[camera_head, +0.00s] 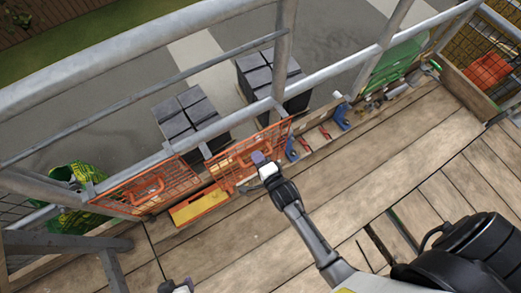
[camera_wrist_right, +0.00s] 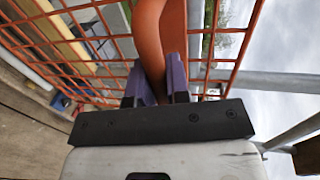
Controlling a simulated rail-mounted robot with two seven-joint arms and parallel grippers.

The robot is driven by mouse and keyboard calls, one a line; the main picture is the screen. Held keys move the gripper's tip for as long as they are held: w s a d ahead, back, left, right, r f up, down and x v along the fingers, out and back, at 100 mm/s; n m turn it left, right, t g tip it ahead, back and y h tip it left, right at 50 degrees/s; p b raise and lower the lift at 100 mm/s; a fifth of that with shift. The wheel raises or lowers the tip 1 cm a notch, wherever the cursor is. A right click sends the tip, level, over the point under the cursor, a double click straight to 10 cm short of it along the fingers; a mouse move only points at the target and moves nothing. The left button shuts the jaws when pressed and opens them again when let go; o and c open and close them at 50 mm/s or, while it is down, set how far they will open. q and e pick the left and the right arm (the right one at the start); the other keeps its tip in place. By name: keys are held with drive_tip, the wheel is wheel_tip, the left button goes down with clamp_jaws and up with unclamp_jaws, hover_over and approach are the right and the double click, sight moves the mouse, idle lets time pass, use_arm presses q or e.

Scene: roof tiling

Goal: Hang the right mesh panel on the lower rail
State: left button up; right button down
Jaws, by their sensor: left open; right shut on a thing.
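The right mesh panel (camera_head: 226,168) is an orange wire grid with a handle, standing beside the guardrail in the head view. My right gripper (camera_head: 262,160) is shut on its orange handle; in the wrist view the purple fingers clasp the handle (camera_wrist_right: 152,45), with the mesh behind. The lower rail (camera_head: 330,75) is a grey tube running diagonally. A second orange mesh panel (camera_head: 130,190) is at the rail to the left. My left gripper (camera_head: 175,286) is open, partly cut off at the bottom edge.
A yellow-orange tray (camera_head: 199,205) lies on the plank deck (camera_head: 330,170) below the panels. Blue clamps and red-handled tools (camera_head: 325,132) lie along the toe board to the right. Stacked dark tiles (camera_head: 188,115) stand beyond the rail. The middle planks are largely clear.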

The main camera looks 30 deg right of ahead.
sight(251, 149)
drive_tip(key=shift+r+b+x, duration=0.2)
drive_tip(key=shift+b+x, duration=0.3)
drive_tip(key=shift+x, duration=0.35)
drive_tip(key=shift+r+b+x, duration=0.2)
drive_tip(key=shift+b+x, duration=0.3)
drive_tip(key=shift+x, duration=0.35)
drive_tip(key=shift+r+b+x, duration=0.2)
drive_tip(key=shift+b+x, duration=0.3)
drive_tip(key=shift+x, duration=0.4)
drive_tip(key=shift+w+f+b, duration=1.85)
drive_tip(key=shift+w+b, duration=0.15)
drive_tip(key=shift+f, duration=0.1)
drive_tip(key=c, duration=1)
unclamp_jaws()
drive_tip(key=shift+s+f, duration=0.1)
